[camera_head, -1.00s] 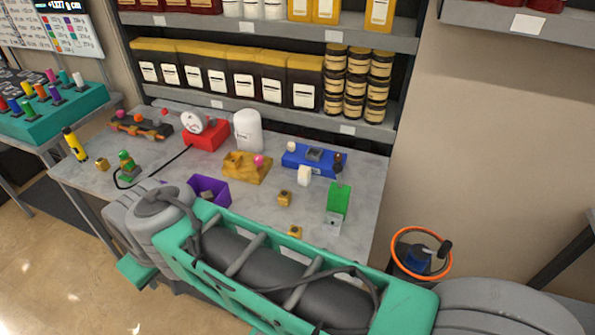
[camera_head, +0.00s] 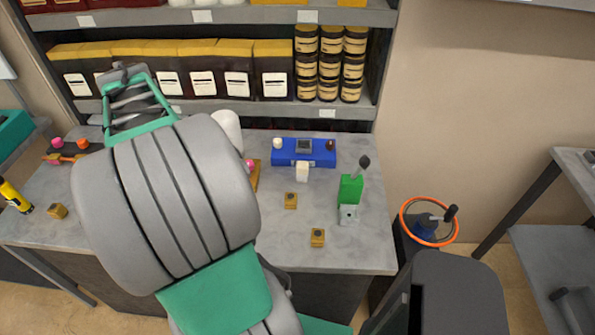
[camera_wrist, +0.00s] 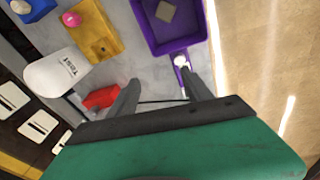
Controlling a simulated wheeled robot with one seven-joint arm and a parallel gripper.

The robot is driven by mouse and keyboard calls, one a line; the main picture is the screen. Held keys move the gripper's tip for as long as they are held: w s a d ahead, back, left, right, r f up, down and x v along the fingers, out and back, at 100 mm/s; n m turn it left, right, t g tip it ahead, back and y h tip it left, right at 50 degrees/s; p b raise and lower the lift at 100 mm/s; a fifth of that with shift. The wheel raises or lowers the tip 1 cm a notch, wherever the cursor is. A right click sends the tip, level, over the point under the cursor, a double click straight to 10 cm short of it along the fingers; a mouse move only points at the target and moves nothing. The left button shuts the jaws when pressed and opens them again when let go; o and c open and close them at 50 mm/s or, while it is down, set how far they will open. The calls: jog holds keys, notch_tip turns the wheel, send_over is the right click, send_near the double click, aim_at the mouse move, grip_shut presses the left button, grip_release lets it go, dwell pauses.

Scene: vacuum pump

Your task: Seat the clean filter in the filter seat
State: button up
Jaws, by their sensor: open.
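I cannot tell for sure which thing is the clean filter or the filter seat. A small white block (camera_head: 302,172) stands at the front of a blue unit (camera_head: 320,155) with a grey square on top. A grey square piece lies in the purple bin (camera_wrist: 150,48) in the wrist view. Beside the bin is a small white round tip (camera_wrist: 181,61) on a purple part. My gripper (camera_wrist: 160,78) is open, its two dark fingers apart above the bench, just short of the bin. Nothing shows held. My arm hides the bin in the head view.
A yellow unit (camera_wrist: 103,32) with a pink knob, a white canister (camera_wrist: 58,72) and a red unit (camera_wrist: 101,97) stand near the gripper. Shelves line the back.

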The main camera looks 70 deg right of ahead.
jog(key=s+d+f, duration=0.2)
jog(key=s+d, duration=0.3)
jog(key=d, duration=0.6)
jog(key=g+y, duration=0.1)
send_over(302, 164)
jog(key=shift+n, duration=0.3)
jog(key=f, duration=0.6)
jog(key=shift+w+d+f, duration=0.1)
jog(key=shift+w+f, duration=0.2)
jog(key=shift+f, duration=0.05)
jog(key=f+p, duration=0.1)
jog(key=f, duration=0.1)
jog(key=f+p, duration=0.1)
jog(key=f, duration=0.5)
jog(key=shift+s+p, duration=0.4)
jog(key=shift+c, duration=0.6)
jog(key=shift+r, duration=0.1)
grip_shut()
